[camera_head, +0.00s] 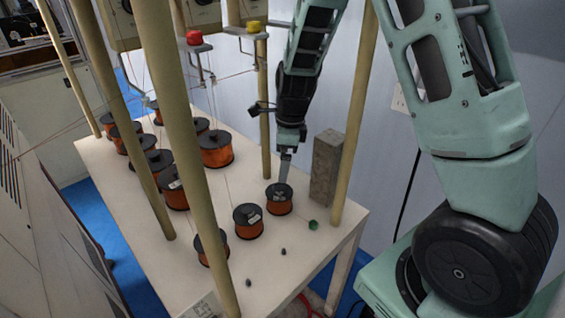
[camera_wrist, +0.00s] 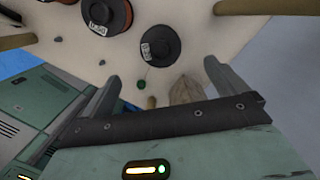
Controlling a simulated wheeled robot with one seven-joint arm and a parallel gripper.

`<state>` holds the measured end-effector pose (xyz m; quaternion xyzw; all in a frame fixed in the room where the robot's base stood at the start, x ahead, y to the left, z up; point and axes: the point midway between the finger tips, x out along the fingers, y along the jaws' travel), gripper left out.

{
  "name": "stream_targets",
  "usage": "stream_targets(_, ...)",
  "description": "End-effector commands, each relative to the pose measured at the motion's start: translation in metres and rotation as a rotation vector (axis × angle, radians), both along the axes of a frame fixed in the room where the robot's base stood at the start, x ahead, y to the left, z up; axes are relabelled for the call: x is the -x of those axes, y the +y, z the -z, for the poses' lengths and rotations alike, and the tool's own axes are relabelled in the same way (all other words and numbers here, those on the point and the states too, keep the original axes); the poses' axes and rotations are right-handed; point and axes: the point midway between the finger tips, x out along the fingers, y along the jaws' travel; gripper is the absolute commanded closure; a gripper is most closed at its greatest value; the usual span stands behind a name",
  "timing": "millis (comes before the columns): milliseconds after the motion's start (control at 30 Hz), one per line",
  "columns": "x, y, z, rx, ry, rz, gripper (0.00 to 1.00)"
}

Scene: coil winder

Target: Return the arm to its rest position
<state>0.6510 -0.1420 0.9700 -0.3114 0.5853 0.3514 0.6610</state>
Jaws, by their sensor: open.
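My gripper (camera_head: 284,178) hangs from my green arm over the right part of the white table. In the wrist view my gripper (camera_wrist: 161,70) is open, its two grey fingers wide apart with nothing between them. A black-flanged copper wire spool (camera_head: 279,203) stands just below the fingers in the head view. In the wrist view this spool (camera_wrist: 160,46) lies beyond the fingertips, apart from them. Whether a finger touches its rim cannot be told from the head view.
The white table (camera_head: 190,272) holds several other copper spools, such as one spool (camera_head: 248,222) nearby. A grey block (camera_head: 325,168) stands close right of my gripper. Tan posts (camera_head: 357,110) rise around the table. A green round piece (camera_head: 314,225) lies near the right edge.

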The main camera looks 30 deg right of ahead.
Motion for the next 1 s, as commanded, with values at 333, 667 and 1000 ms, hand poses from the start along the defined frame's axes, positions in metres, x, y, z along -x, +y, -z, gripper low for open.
stream_targets(333, 0.000, 0.000, 0.000, 0.001, -0.001, 0.000, 0.02)
stream_targets(667, 0.020, 0.005, -0.019, 0.041, -0.055, -0.342, 0.02)
stream_targets(1000, 0.077, 0.016, -0.057, 0.196, -0.170, -1.283, 0.02)
